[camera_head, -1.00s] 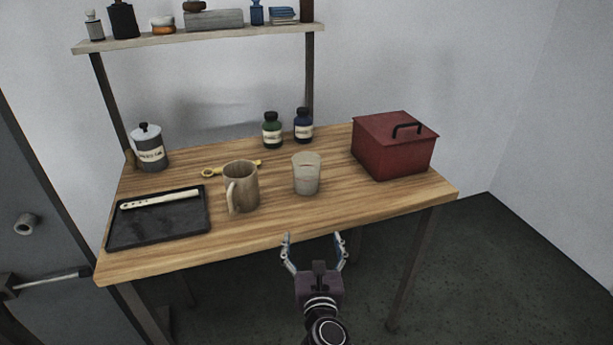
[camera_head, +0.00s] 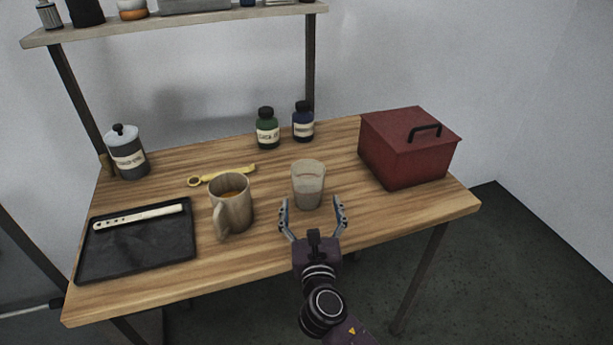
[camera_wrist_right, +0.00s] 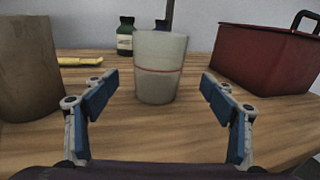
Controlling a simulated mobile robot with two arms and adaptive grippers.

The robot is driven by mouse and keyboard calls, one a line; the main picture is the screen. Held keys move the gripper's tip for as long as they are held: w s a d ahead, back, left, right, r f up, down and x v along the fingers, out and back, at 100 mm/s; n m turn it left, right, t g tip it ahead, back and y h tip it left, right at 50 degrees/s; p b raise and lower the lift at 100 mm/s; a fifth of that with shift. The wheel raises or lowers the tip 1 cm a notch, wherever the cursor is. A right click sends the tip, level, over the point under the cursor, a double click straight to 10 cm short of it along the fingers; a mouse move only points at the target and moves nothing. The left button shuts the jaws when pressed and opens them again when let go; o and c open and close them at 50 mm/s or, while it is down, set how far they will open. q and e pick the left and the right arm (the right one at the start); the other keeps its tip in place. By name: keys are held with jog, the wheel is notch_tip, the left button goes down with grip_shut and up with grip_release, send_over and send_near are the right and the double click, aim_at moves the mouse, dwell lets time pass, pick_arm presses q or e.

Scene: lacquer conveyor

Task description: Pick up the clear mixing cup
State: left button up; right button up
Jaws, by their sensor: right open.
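The clear mixing cup (camera_head: 308,184) stands upright on the wooden table, a translucent greyish tumbler. In the right wrist view the cup (camera_wrist_right: 160,68) shows a thin reddish line around it and stands ahead, between the lines of the two fingers. My right gripper (camera_head: 312,211) is open and empty at the near side of the cup, its fingers spread to either side. In the wrist view the gripper (camera_wrist_right: 158,110) shows blue finger pads, apart from the cup. My left gripper is not in view.
A brown mug (camera_head: 232,204) stands left of the cup. A red lidded box (camera_head: 405,150) is at the right. Green (camera_head: 267,130) and blue (camera_head: 303,124) bottles stand behind.

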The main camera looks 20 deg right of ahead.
aim_at(310, 195)
jog(key=shift+w+d, duration=0.1)
jog(key=shift+w, duration=0.35)
jog(key=shift+w+r, duration=0.15)
jog(key=shift+w, duration=0.1)
jog(key=shift+x, duration=1.1)
jog(key=x, duration=0.2)
jog(key=shift+w+p, duration=0.3)
jog(key=shift+p, duration=0.05)
jog(key=shift+w, duration=0.35)
jog(key=shift+w+d, duration=0.1)
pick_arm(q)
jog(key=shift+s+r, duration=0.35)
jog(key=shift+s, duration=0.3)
pick_arm(e)
jog(key=c, duration=1.3)
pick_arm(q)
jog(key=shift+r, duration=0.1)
pick_arm(e)
jog(key=shift+r, duration=0.1)
